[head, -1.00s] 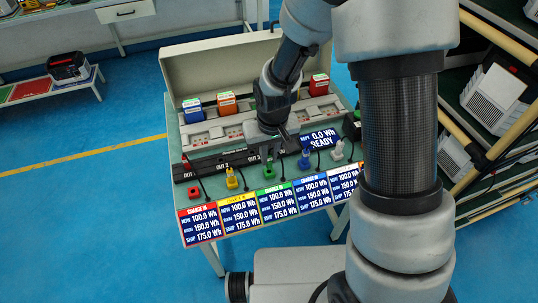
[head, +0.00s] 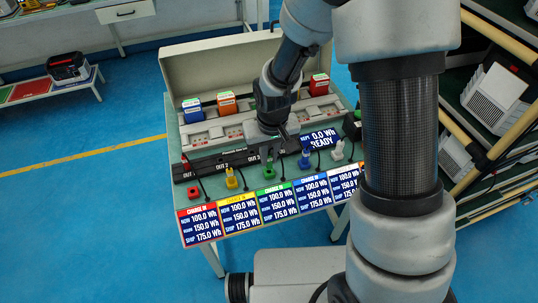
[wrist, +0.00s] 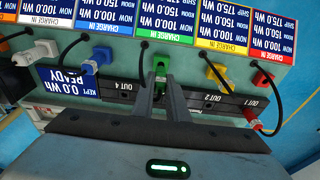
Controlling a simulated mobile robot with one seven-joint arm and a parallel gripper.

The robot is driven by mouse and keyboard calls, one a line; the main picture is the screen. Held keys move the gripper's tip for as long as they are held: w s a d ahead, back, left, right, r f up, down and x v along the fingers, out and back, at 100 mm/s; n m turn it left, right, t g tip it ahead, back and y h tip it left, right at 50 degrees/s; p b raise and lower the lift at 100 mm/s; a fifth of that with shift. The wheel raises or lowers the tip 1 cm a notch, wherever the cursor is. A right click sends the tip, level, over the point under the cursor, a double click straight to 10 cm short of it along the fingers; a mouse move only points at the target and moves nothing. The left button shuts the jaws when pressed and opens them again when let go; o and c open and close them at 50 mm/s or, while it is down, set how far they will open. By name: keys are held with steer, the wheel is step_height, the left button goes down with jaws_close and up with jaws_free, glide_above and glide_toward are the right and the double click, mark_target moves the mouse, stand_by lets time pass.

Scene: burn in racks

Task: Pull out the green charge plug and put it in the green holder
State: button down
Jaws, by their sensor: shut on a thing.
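The green charge plug (wrist: 160,66) is between the fingertips of my gripper (wrist: 160,82) in the wrist view. My gripper is shut on it. In the head view my gripper (head: 268,150) points down at the green station, with green (head: 269,171) showing under its fingertips. The plug stands at the green holder's place, in front of the green-edged "CHARGE IN" display (head: 277,200). The fingers and plug hide most of the holder, so I cannot tell whether the plug is fully seated. A black cable (wrist: 141,62) loops beside the plug.
The yellow plug (head: 231,180), blue plug (head: 304,159) and white plug (head: 338,150) stand in the same row. A red plug (wrist: 254,119) is at the black outlet strip (head: 215,160), apart from the red holder (head: 193,193). Coloured battery packs (head: 227,101) stand behind.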

steer(key=shift+f+b, duration=0.95)
steer(key=shift+f, duration=0.25)
steer(key=c, duration=1.7)
jaws_free()
steer(key=shift+o, duration=0.2)
step_height(320, 180, up, 17)
steer(key=s+p, duration=0.2)
steer(key=shift+s+d+r, duration=0.15)
steer(key=shift+s+d, duration=0.1)
steer(key=shift+d, duration=0.15)
